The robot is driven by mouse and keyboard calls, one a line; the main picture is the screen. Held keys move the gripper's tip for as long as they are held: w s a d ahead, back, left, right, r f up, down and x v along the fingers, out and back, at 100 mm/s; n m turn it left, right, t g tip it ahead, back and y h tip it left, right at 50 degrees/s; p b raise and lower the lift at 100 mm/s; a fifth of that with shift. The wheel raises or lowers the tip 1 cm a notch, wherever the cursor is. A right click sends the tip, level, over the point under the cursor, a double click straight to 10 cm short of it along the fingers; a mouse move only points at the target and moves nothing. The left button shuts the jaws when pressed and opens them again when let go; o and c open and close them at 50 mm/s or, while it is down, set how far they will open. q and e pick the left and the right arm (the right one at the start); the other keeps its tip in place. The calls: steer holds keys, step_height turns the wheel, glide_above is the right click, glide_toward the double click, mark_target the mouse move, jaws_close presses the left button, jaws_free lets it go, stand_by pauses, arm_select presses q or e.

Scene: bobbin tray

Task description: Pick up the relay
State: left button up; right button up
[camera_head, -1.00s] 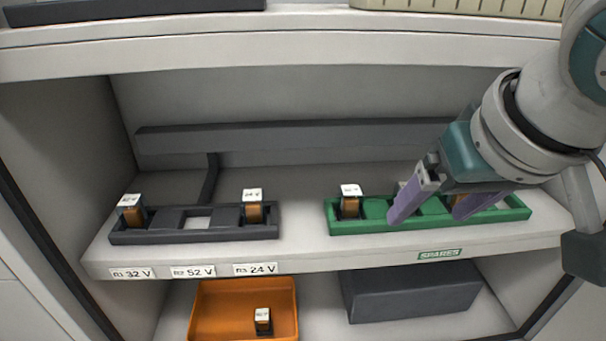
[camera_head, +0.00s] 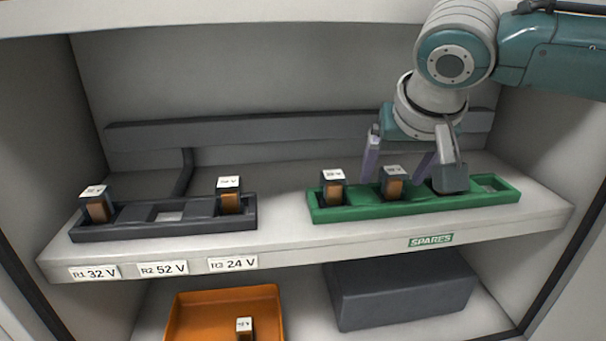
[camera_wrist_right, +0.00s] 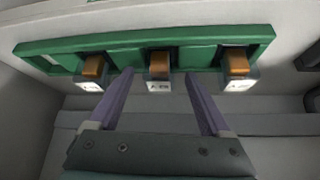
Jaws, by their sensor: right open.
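The green SPARES tray (camera_head: 375,211) holds relays with orange-brown bodies and white-labelled tops. One relay (camera_head: 333,190) sits at its left end and another relay (camera_head: 392,184) beside it. A third shows in the right wrist view (camera_wrist_right: 237,68), but my wrist parts hide it in the head view. My right gripper (camera_head: 398,172) is open and empty, behind and above the tray. In the right wrist view its fingers (camera_wrist_right: 159,76) straddle the line of the middle relay (camera_wrist_right: 159,66), with gaps on both sides. Spare labels are too small to read surely. My left gripper is not in view.
A dark tray (camera_head: 165,232) on the left holds a relay at each end, above the 32 V, 52 V and 24 V labels; a middle slot is empty. Below are an orange bin (camera_head: 190,312) with one relay and a grey box (camera_head: 400,295). A rail (camera_head: 250,132) runs behind.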

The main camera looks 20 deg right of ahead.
steer(key=shift+w+d+f, duration=0.1)
steer(key=shift+w+f, duration=0.1)
steer(key=shift+f, duration=0.2)
steer(key=shift+c, duration=0.2)
jaws_close()
